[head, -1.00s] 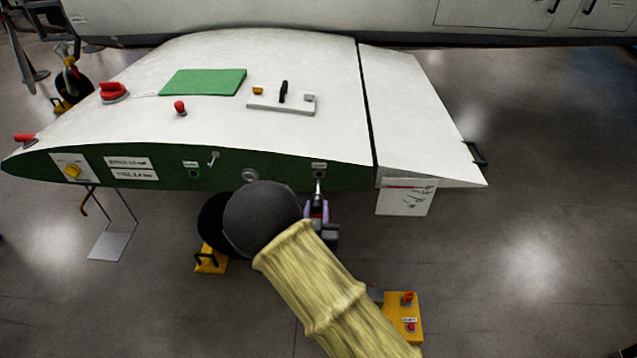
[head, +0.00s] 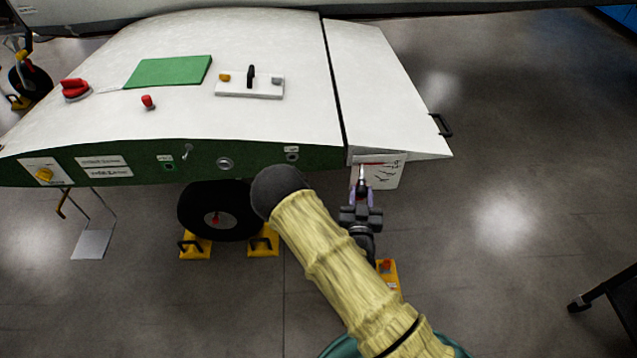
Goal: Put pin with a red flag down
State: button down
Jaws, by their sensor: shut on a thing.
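My gripper (head: 362,194) is in front of the right end of the green panel edge, below the white wing. It is shut on the pin (head: 361,173), whose slim silvery shaft points up from the fingers. The pin's tip overlaps the white card (head: 388,176) in the picture; whether they touch cannot be told. I cannot clearly make out the red flag. The labelled fitting (head: 292,155) on the green edge is left of the gripper, apart from the pin.
A yellow box (head: 389,284) with a red control stands on the floor, partly behind my arm. A black wheel (head: 212,212) has yellow chocks (head: 263,241) beside it. A dark table (head: 612,300) shows at lower right. Floor between is clear.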

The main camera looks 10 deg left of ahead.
jog(key=s+d+m+h+p, duration=0.1)
jog(key=d+p, duration=0.2)
jog(key=d, duration=1.1)
jog(key=shift+s+d+f, duration=0.2)
jog(key=shift+d, duration=0.15)
jog(key=shift+a, duration=0.15)
